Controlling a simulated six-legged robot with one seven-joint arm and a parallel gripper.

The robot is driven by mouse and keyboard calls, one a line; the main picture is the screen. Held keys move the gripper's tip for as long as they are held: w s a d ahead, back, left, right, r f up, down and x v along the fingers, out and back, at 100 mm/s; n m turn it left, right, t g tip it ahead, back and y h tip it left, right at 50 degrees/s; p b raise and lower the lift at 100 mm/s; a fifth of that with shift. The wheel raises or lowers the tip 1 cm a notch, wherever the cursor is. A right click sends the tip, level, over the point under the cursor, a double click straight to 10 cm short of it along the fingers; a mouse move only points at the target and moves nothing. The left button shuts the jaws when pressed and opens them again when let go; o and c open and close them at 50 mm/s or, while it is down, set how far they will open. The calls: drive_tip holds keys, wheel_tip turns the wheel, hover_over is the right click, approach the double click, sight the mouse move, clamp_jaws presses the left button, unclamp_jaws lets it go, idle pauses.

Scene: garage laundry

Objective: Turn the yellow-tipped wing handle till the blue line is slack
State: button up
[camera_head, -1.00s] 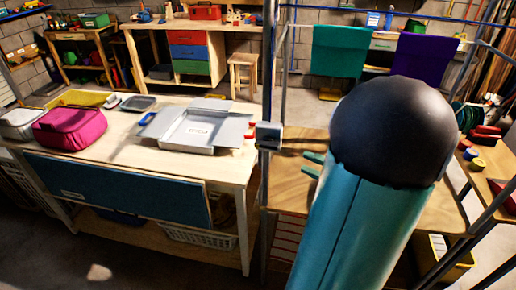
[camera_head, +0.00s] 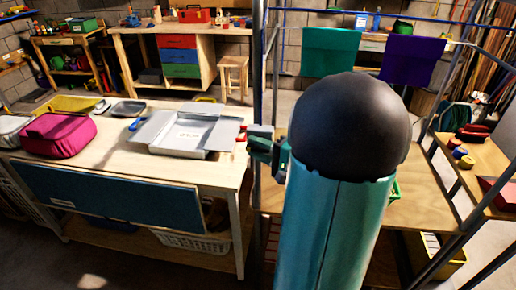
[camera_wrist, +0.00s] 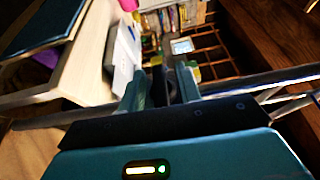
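A small grey fitting (camera_head: 261,131) sits on the upright metal post left of my arm. A blue line (camera_head: 400,13) runs across the top right of the head view. My gripper (camera_head: 268,150) is at the post, close by the fitting. In the wrist view, its two teal fingers (camera_wrist: 161,88) stand apart. A dark piece (camera_wrist: 160,84) shows between them; I cannot tell whether they touch it. My arm hides part of the area behind.
A teal cloth (camera_head: 330,52) and a purple cloth (camera_head: 411,60) hang behind my arm. The workbench (camera_head: 110,140) at left holds a grey open box (camera_head: 160,133) and a magenta bag (camera_head: 58,135). Metal posts stand close around my arm.

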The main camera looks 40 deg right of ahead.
clamp_jaws()
drive_tip(key=shift+d, duration=0.15)
